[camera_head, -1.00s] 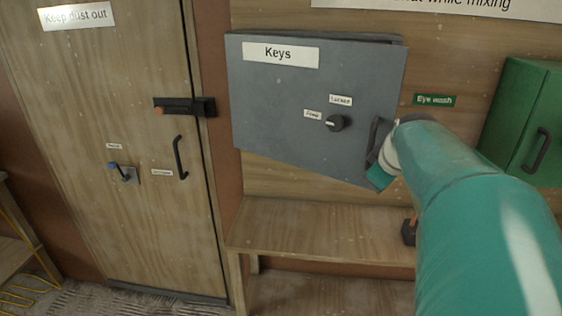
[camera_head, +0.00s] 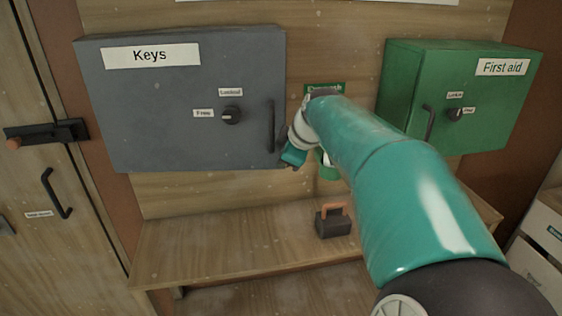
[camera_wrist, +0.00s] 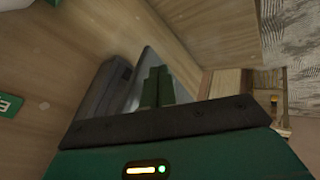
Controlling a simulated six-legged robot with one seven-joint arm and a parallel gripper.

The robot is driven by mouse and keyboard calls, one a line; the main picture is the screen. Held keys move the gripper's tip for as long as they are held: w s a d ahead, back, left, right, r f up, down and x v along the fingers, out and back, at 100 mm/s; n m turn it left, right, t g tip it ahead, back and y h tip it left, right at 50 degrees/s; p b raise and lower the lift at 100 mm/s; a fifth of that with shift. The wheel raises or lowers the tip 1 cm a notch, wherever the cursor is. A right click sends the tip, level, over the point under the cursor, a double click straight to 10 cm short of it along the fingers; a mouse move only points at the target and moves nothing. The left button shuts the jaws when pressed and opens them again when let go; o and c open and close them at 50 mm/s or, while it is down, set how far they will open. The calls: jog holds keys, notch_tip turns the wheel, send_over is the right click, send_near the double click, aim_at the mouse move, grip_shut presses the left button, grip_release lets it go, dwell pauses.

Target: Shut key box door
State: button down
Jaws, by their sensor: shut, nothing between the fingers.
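The grey key box (camera_head: 105,55) labelled "Keys" hangs on the wooden wall. Its door (camera_head: 180,125) looks flush with the box or nearly so; a small gap cannot be ruled out. The door has a dark vertical handle (camera_head: 270,126) at its right and a round knob (camera_head: 231,115) between labels, one to its left and one above. My gripper (camera_head: 291,158) is shut and empty at the door's lower right edge, close to the handle; contact cannot be told. In the wrist view my green fingers (camera_wrist: 157,87) are together beside a grey surface (camera_wrist: 98,88).
A green first aid box (camera_head: 405,75) hangs at the right. A bench (camera_head: 220,242) runs below, with a dark block with an orange handle (camera_head: 333,222) on it. A bolted wooden door (camera_head: 35,200) is at the left. Drawers (camera_head: 540,235) stand at the far right.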

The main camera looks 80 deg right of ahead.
jog(key=w+d+n+t+y, duration=0.1)
jog(key=d+n, duration=0.2)
jog(key=d, duration=0.6)
jog(key=shift+w+d+n+t+y, duration=0.2)
jog(key=shift+w+n+t+y, duration=0.1)
jog(key=shift+n+y, duration=0.1)
jog(key=shift+s+d+f, duration=0.1)
jog(key=shift+d, duration=0.05)
dwell(0.4)
